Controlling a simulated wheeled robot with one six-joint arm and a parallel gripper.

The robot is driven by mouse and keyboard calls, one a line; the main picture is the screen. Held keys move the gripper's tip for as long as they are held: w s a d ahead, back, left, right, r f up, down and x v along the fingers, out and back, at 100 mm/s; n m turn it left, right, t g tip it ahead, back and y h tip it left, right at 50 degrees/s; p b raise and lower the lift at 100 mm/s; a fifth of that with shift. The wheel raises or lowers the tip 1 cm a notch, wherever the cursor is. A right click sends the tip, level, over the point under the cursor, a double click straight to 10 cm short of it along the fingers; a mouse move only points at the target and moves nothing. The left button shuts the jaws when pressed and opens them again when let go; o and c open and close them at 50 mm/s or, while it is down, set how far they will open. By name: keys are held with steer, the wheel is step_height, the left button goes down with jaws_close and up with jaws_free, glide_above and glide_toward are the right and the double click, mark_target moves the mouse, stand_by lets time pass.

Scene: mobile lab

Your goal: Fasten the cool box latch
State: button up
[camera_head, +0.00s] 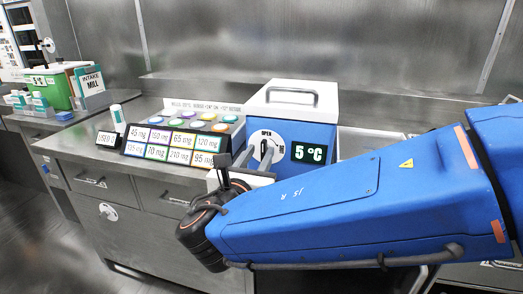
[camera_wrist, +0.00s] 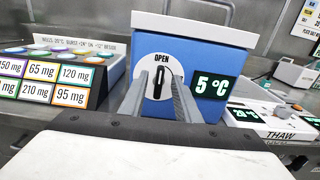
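The cool box (camera_head: 310,112) is blue with a white lid and a handle on top. It stands on the steel counter, and its display reads 5 °C. On its front is a round white latch plate (camera_wrist: 148,66) marked OPEN at the top. The black latch knob (camera_wrist: 158,84) stands upright, in line with the OPEN mark. My gripper (camera_wrist: 158,74) faces the latch plate with one finger on each side of the knob, and gaps show between them. The gripper is also seen in the head view (camera_head: 255,152). Whether the fingertips touch the plate cannot be told.
Left of the box is a rack of labelled dose cards (camera_head: 170,143) with coloured round lids above. A USED sign (camera_head: 108,139) and a small bottle (camera_head: 118,118) stand farther left. A THAW unit (camera_wrist: 262,120) is right of the box.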

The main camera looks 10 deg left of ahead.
mark_target(265, 150)
steer(key=shift+w, duration=1.3)
jaws_close()
